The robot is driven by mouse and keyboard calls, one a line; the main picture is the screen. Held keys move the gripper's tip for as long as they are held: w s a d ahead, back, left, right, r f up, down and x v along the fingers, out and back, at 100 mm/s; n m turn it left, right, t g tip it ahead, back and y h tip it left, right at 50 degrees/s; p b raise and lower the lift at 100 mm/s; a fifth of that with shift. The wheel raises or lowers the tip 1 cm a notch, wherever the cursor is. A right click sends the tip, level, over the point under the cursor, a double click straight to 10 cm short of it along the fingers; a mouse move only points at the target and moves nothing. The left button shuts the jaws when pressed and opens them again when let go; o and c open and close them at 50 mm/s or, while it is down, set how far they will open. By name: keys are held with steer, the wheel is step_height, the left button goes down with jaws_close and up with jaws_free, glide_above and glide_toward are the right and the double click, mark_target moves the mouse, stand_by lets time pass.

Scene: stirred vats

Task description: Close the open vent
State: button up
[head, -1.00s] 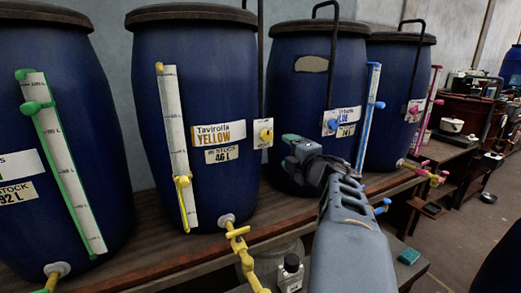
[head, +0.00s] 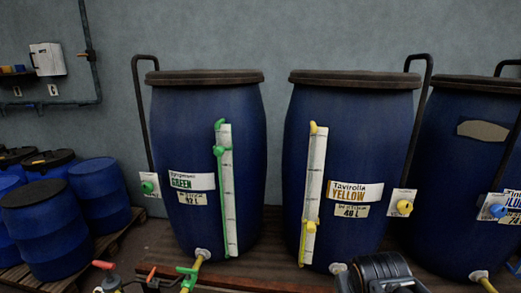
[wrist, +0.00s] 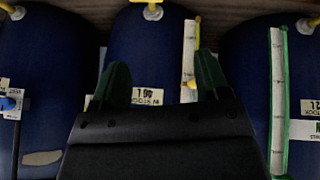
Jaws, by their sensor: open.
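Large blue vats stand in a row: the green-labelled vat (head: 208,120), the yellow-labelled vat (head: 350,130) and the blue-labelled vat (head: 455,170). Beside them are plates with a green knob (head: 148,187), a yellow knob (head: 404,207) and a blue knob (head: 498,210). The sight gauges have a green top fitting (head: 219,125) and a yellow top fitting (head: 314,128). I cannot tell which vent is open. My gripper (wrist: 162,60) is open and empty in the wrist view, pointing toward the vats, which appear upside down. Only part of my arm shows low in the head view.
Smaller blue drums (head: 45,225) stand on a pallet at the left. Dark bent pipes (head: 140,100) rise beside the vats. Taps, including a green tap (head: 188,275), stick out low in front. A wall box (head: 47,59) hangs at the upper left.

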steer(key=s+a+f+g+y, duration=0.1)
steer(key=s+a+g+y, duration=0.1)
steer(key=s+a, duration=0.2)
steer(key=shift+s+a+g+p, duration=0.2)
steer(key=shift+a+g+p, duration=0.1)
steer(key=shift+a+p, duration=0.2)
